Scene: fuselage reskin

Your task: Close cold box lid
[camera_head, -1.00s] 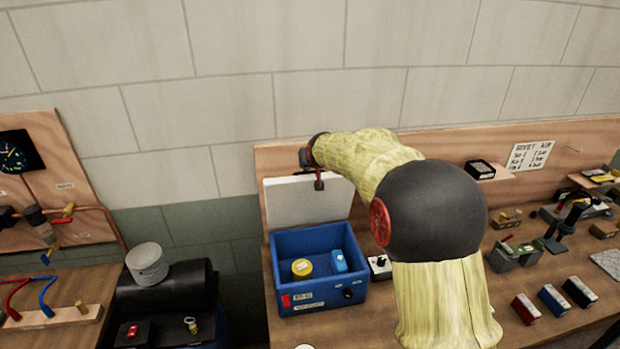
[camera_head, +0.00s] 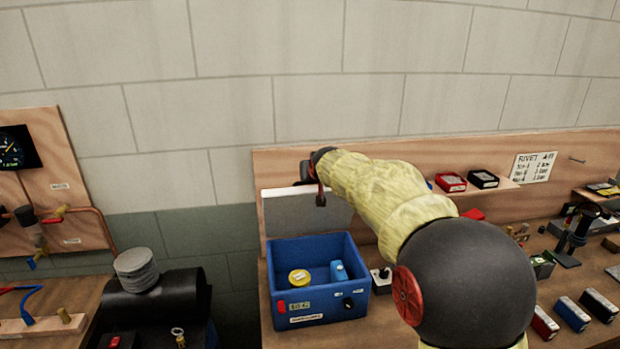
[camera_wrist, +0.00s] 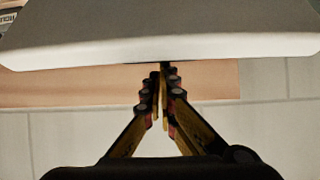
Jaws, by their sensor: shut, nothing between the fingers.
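The blue cold box (camera_head: 325,308) stands open on the bench, with a yellow round tin (camera_head: 299,277) and a small blue item (camera_head: 338,271) inside. Its lid (camera_head: 290,218) stands raised at the back of the box, its inner face grey and its top edge bright white. My gripper (camera_head: 320,199) is at the lid's upper edge, right of its middle. In the wrist view, the lid (camera_wrist: 160,40) is a pale slab across the top. My shut, empty fingertips (camera_wrist: 162,68) meet its edge there; whether they press on it I cannot tell.
A small switch box (camera_head: 381,278) sits right of the cold box. A wooden backboard (camera_head: 275,165) rises behind the lid. Red, blue and black blocks (camera_head: 572,314) lie at the right.

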